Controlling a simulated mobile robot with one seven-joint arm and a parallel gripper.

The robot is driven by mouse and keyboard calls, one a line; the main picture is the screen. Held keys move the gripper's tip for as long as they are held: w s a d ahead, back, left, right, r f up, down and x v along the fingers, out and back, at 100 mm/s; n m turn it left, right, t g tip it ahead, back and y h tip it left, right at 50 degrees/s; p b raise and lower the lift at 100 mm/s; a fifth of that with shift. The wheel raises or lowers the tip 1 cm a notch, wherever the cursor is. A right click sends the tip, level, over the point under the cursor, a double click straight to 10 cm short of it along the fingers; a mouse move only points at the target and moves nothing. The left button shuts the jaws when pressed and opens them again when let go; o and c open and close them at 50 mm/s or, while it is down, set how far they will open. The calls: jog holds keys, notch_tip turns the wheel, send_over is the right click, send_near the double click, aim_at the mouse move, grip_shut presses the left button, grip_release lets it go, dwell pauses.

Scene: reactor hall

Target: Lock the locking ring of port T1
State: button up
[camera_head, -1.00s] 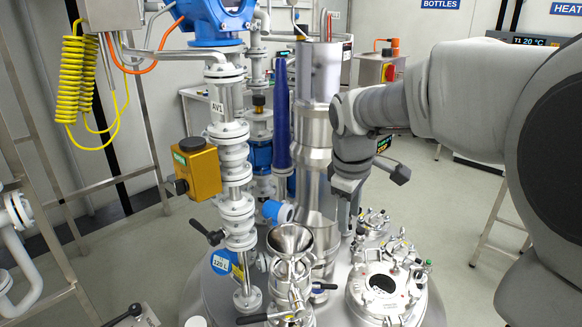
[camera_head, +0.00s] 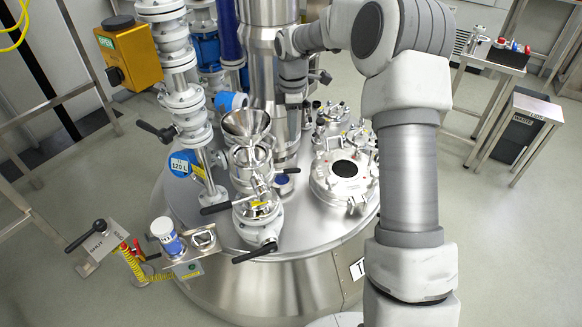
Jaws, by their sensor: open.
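My gripper (camera_head: 293,120) points down beside the tall steel column, above the back part of the vessel lid. It is small in the picture, its fingertips are hard to make out, and it holds nothing that I can see. A group of small lid fittings with clamps (camera_head: 331,115) lies just right of it. I cannot read a T1 label on any port, so I cannot tell which locking ring is T1's or how it is turned. A white plate (camera_head: 357,269) on the vessel's front shows a letter T; my arm hides the rest.
The steel column (camera_head: 262,80) stands close left of my gripper. A funnel (camera_head: 246,124) and valve stack are nearer the front. A round hatch (camera_head: 344,175) sits at the lid's right. A yellow box (camera_head: 127,50) is at the left. Side tables (camera_head: 522,115) stand at the right.

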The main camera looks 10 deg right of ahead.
aim_at(291, 170)
jog(key=f+b, duration=0.1)
jog(key=f, duration=0.4)
jog(key=f+b, duration=0.1)
jog(key=f, duration=0.4)
jog(key=w+f+b, duration=0.1)
jog(key=f, duration=0.4)
jog(key=shift+f, duration=0.4)
grip_shut()
dwell(0.5)
